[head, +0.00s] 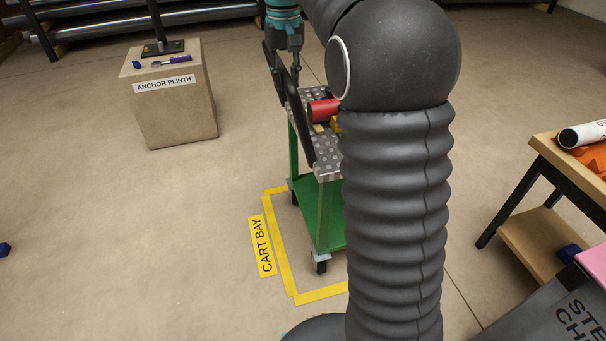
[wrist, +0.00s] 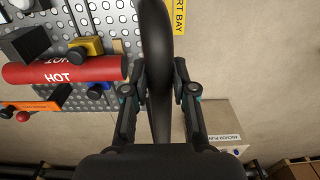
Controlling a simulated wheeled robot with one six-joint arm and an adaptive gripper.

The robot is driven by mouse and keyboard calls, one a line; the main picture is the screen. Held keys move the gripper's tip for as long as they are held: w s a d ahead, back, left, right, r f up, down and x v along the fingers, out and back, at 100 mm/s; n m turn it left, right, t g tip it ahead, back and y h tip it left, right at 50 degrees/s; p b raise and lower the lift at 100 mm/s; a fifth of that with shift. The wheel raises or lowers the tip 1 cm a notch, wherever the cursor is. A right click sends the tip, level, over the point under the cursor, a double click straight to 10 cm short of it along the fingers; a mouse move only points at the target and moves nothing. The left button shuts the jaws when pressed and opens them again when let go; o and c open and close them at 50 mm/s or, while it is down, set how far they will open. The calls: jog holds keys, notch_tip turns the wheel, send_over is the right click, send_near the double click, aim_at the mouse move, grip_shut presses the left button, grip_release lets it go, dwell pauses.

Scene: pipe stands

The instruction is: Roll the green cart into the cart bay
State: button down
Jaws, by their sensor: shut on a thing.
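The green cart (head: 318,210) has a studded grey metal top (head: 326,160) and a black handle (head: 305,125) along its left side. My gripper (head: 295,62) is shut on that handle, and in the wrist view the fingers (wrist: 160,90) close on both sides of the black bar (wrist: 159,118). The cart bay (head: 282,262) is a yellow tape outline on the floor, with a "CART BAY" label (head: 262,246) on its left. The two visible cart wheels stand inside the tape's left line, the nearer one (head: 320,264) behind the near line. My arm hides the cart's right side and the bay's right part.
A red "HOT" cylinder (wrist: 62,69) and a yellow block (wrist: 86,49) lie on the cart top. The anchor plinth (head: 172,105) stands to the left. A wooden table (head: 545,150) is at right.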

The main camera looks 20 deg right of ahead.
jog(key=shift+a+f+p, duration=0.1)
jog(key=shift+a+p, duration=0.2)
jog(key=shift+a, duration=1.3)
jog(key=shift+c, duration=0.6)
grip_release()
notch_tip(320, 180, up, 8)
jog(key=p, duration=0.2)
jog(key=shift+p, duration=0.3)
